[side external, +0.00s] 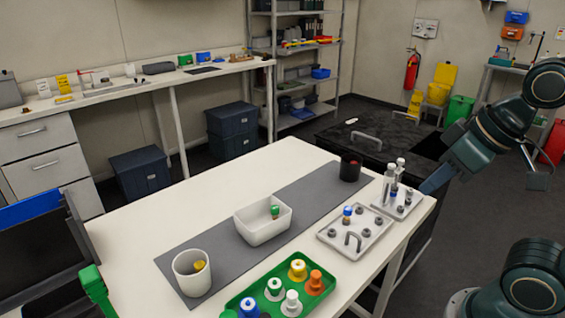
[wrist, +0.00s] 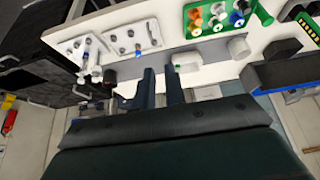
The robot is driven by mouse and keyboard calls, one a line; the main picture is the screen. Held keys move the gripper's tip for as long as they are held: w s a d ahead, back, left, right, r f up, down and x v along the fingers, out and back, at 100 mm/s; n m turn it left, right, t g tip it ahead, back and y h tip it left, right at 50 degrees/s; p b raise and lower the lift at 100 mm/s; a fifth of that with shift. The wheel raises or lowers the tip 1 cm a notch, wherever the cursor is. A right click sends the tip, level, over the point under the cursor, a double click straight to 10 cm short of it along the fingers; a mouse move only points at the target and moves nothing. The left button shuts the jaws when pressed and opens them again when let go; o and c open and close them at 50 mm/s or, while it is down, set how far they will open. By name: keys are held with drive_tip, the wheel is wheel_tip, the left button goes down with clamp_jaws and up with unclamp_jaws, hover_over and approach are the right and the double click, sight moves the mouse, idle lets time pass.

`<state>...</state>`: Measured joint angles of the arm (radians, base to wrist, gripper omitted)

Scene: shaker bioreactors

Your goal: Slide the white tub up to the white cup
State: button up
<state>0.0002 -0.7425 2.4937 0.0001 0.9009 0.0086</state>
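The white tub (side external: 252,231) is a rectangular open box on the grey mat, with a green-capped item inside. It also shows in the wrist view (wrist: 187,66). The white cup (side external: 189,281) is round and stands on the mat's near left end, with something yellow inside. It also shows in the wrist view (wrist: 238,47). A stretch of bare mat separates tub and cup. My gripper (side external: 432,184) is at the table's right edge, beside the vial rack and well away from the tub. In the wrist view its two fingers (wrist: 161,78) stand apart with nothing between them.
A dark cup (side external: 350,168) stands at the mat's far end. A vial rack (side external: 402,205) and a grey tray (side external: 352,240) sit between my gripper and the tub. A green tray (side external: 240,300) with several coloured bottles lies right of the white cup.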

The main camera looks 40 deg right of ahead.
drive_tip(key=shift+w+r, duration=0.15)
drive_tip(key=shift+w, duration=0.1)
clamp_jaws()
drive_tip(key=w+d+m+g, duration=0.25)
drive_tip(key=w+m, duration=0.65)
drive_tip(key=w, duration=1)
drive_tip(key=w+d+f+m+g, duration=0.2)
drive_tip(key=w+f+m, duration=0.6)
drive_tip(key=w+f, duration=0.5)
drive_tip(key=w+g, duration=0.1)
drive_tip(key=w, duration=0.2)
drive_tip(key=shift+f+m, duration=0.3)
drive_tip(key=shift+f, duration=0.1)
drive_tip(key=shift+s+a, duration=0.1)
